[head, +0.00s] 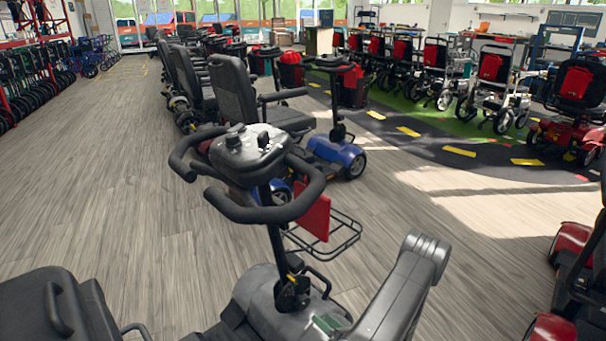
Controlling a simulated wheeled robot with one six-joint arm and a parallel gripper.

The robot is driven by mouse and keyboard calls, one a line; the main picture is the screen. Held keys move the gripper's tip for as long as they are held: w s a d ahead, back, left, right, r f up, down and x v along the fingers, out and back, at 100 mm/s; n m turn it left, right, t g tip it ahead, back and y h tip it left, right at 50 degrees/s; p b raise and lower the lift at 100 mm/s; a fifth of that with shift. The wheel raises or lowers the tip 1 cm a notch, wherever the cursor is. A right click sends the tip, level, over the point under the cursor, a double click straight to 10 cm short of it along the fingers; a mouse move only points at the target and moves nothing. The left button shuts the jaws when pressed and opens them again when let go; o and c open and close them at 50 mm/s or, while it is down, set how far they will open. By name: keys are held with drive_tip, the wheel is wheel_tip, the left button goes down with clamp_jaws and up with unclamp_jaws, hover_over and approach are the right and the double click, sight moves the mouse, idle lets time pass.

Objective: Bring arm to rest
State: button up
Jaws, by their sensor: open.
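My gripper is not visible in the head view, so its fingers and anything near them are hidden. A dark grey, round-ended shape (405,290) rises at the bottom, right of centre. It looks like a link of my arm, but I cannot tell for certain. Just left of it stands a mobility scooter with a black looped handlebar (262,205) and a grey console (248,147). A red panel (313,217) and a wire basket (335,238) are at its front.
A black seat (35,305) fills the lower left corner. A blue scooter (340,155) stands behind the near handlebar. Red scooter parts (573,240) stand at the right edge. Wheelchairs (490,85) line the back right. Bare wood floor (95,170) lies open at left.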

drive_tip(key=shift+v, duration=1.9)
drive_tip(key=shift+a+r, duration=0.1)
drive_tip(key=shift+a, duration=0.05)
